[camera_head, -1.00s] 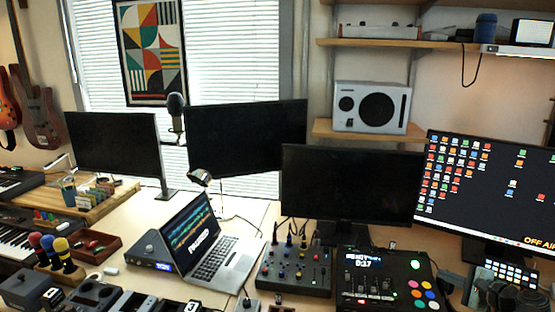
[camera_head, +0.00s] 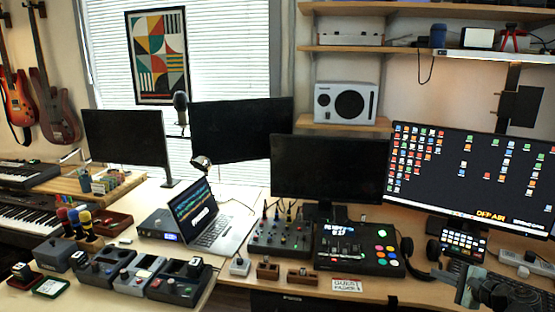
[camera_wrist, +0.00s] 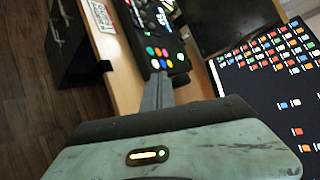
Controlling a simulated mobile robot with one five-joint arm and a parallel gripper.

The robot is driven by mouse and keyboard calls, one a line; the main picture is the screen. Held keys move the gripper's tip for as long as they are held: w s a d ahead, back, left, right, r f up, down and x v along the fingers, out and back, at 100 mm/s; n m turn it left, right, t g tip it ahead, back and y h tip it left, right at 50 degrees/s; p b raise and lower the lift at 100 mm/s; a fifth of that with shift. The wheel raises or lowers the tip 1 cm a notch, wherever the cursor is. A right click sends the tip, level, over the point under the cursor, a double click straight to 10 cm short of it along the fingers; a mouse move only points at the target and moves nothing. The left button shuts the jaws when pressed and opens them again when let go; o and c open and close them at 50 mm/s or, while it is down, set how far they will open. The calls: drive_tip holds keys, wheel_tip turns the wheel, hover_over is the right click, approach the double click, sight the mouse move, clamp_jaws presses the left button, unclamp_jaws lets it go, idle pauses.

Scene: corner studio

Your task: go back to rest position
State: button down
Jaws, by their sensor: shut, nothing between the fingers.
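My gripper (camera_head: 440,274) is at the lower right in the head view, in front of the desk's right part. In the wrist view its fingers (camera_wrist: 157,92) are together with nothing between them. They point toward the mixer with coloured buttons (camera_wrist: 158,50), apart from it as far as I can tell. The same mixer (camera_head: 358,250) stands on the desk to the left of my gripper in the head view.
The large right monitor (camera_head: 470,180), headphones (camera_head: 433,250) and a button pad (camera_head: 463,243) are close to my arm. Wooden floor (camera_wrist: 35,120) is clear in the wrist view.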

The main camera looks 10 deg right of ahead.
drive_tip(key=w+a+f+n+g+y, duration=0.15)
drive_tip(key=w+a, duration=0.35)
drive_tip(key=a, duration=0.5)
drive_tip(key=w+a+f+n+g+y, duration=0.1)
drive_tip(key=w+a+n+y, duration=0.15)
drive_tip(key=w+a, duration=0.45)
drive_tip(key=w+a+f+n+g+y, duration=0.1)
drive_tip(key=w+a+n+g, duration=0.15)
drive_tip(key=a, duration=0.95)
drive_tip(key=s+a+f+n+g+h, duration=0.1)
drive_tip(key=s+a+f+n+g, duration=0.2)
drive_tip(key=a, duration=0.5)
drive_tip(key=s+a+f+n+g+h, duration=0.15)
drive_tip(key=a+f+n, duration=0.25)
drive_tip(key=a, duration=0.4)
drive_tip(key=s+a+f+n+g+h, duration=0.1)
drive_tip(key=s+a+f+n+g, duration=0.2)
drive_tip(key=a, duration=0.5)
drive_tip(key=s+d+f+n+g+h, duration=0.1)
drive_tip(key=s+d+f+n+h, duration=0.15)
drive_tip(key=d+n+h, duration=0.4)
wheel_tip(320, 180, up, 13)
drive_tip(key=m+y+p, duration=0.1)
drive_tip(key=y+p, duration=0.1)
drive_tip(key=p, duration=1)
drive_tip(key=shift+d+r+m+y+p, duration=0.2)
drive_tip(key=shift+d+m+y+p, duration=0.1)
drive_tip(key=shift+d+m+p, duration=0.1)
drive_tip(key=shift+s, duration=0.1)
